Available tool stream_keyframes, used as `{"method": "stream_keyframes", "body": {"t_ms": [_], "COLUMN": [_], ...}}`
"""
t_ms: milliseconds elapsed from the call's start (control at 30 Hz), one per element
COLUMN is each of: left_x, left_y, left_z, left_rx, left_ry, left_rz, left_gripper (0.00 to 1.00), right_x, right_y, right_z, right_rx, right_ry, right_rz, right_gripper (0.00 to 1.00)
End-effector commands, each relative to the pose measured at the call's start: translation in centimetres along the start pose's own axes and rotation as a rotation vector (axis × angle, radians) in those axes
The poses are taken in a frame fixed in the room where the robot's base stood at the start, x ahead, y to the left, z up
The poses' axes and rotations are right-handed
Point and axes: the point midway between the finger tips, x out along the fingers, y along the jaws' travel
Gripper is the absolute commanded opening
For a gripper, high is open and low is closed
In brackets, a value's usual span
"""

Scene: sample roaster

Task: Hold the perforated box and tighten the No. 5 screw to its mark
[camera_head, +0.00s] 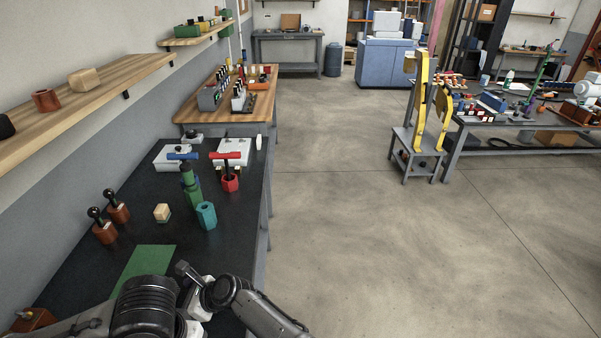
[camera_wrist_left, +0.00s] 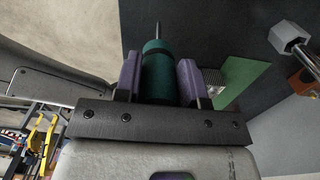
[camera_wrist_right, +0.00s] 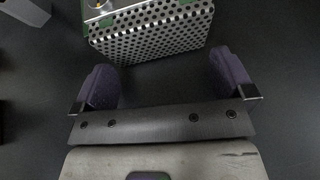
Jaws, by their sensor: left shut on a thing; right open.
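My left gripper (camera_wrist_left: 160,80) is shut on a teal tool handle (camera_wrist_left: 157,72) with a black band and a thin metal shaft, apparently a screwdriver. The perforated box (camera_wrist_right: 155,38) is silvery with round holes and green corners; it lies just beyond my open right gripper (camera_wrist_right: 165,82). The fingers are spread wide with nothing between their pads. A brass-coloured spot (camera_wrist_right: 97,3) shows at the box's top edge; I cannot read any screw number or mark. The box also shows partly in the left wrist view (camera_wrist_left: 213,76), behind the left finger. In the head view my arms mostly hide it.
A green mat (camera_head: 150,262) lies on the dark bench (camera_head: 150,232). Farther along it stand a teal hexagonal holder (camera_head: 206,215), a wooden block (camera_head: 162,213), brown blocks with black handles (camera_head: 104,232), and red (camera_head: 230,178) and blue T-handled tools (camera_head: 184,157). A shelf (camera_head: 80,106) runs along the wall.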

Motion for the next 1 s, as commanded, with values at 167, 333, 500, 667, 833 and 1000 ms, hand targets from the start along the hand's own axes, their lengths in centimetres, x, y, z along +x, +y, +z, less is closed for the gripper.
{"method": "stream_keyframes", "body": {"t_ms": [167, 333, 500, 667, 833, 1000], "left_x": [0.16, 0.16, 0.18, 0.19, 0.18, 0.18], "left_y": [-0.01, -0.02, -0.01, -0.02, -0.01, -0.01], "left_z": [-0.01, -0.01, 0.0, -0.01, -0.01, -0.01], "left_rx": [0.0, 0.0, 0.0, 0.0, 0.0, 0.0], "left_ry": [0.0, 0.0, 0.0, 0.0, 0.0, 0.001], "left_rz": [0.0, 0.0, 0.0, 0.0, 0.0, 0.0], "left_gripper": [0.0, 0.0, 0.0, 0.0, 0.0, 0.0], "right_x": [0.61, 0.68, 0.71, 0.7, 0.67, 0.63], "right_y": [0.63, 0.73, 0.75, 0.72, 0.65, 0.59], "right_z": [0.1, 0.1, 0.05, 0.06, 0.11, 0.12], "right_rx": [-0.002, -0.002, -0.002, -0.002, -0.002, -0.001], "right_ry": [-0.004, -0.004, -0.004, -0.004, -0.005, -0.005], "right_rz": [0.005, 0.007, 0.006, 0.005, 0.003, 0.002], "right_gripper": [1.0, 1.0, 0.83, 0.68, 0.52, 0.35]}}
